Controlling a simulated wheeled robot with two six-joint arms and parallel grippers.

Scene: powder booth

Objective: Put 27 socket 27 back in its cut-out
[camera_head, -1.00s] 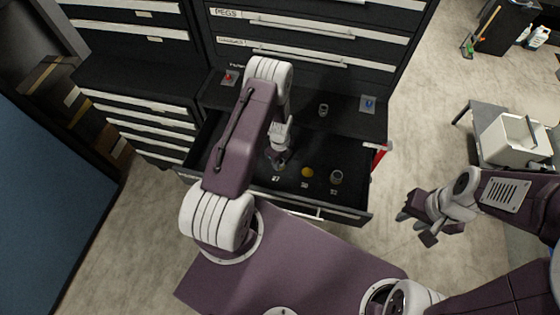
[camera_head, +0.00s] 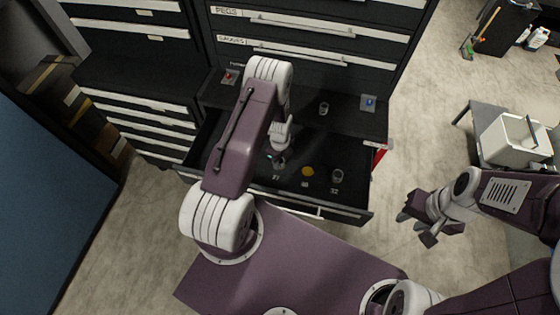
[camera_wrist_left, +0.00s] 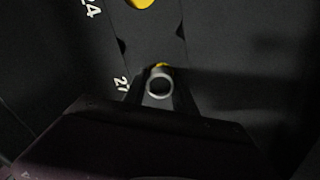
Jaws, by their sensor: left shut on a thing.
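My left gripper (camera_head: 279,161) reaches down into the open drawer (camera_head: 230,150) near the label 27. In the left wrist view, it (camera_wrist_left: 159,97) is shut on a grey ring-shaped socket (camera_wrist_left: 159,86), seen end-on. The label 27 (camera_wrist_left: 121,84) lies just left of it. A sliver of yellow cut-out (camera_wrist_left: 161,66) shows past the socket's far edge; the rest is hidden. I cannot tell whether the socket touches the drawer liner. My right gripper (camera_head: 418,230) is open and empty, above the floor right of the drawer.
An empty yellow cut-out (camera_head: 308,171) is at label 30, and a socket (camera_head: 337,175) stands at 32. Another socket (camera_head: 323,108) stands on the ledge behind, between a red item (camera_head: 230,76) and a blue item (camera_head: 368,103). A cart with a white bin (camera_head: 515,140) is at right.

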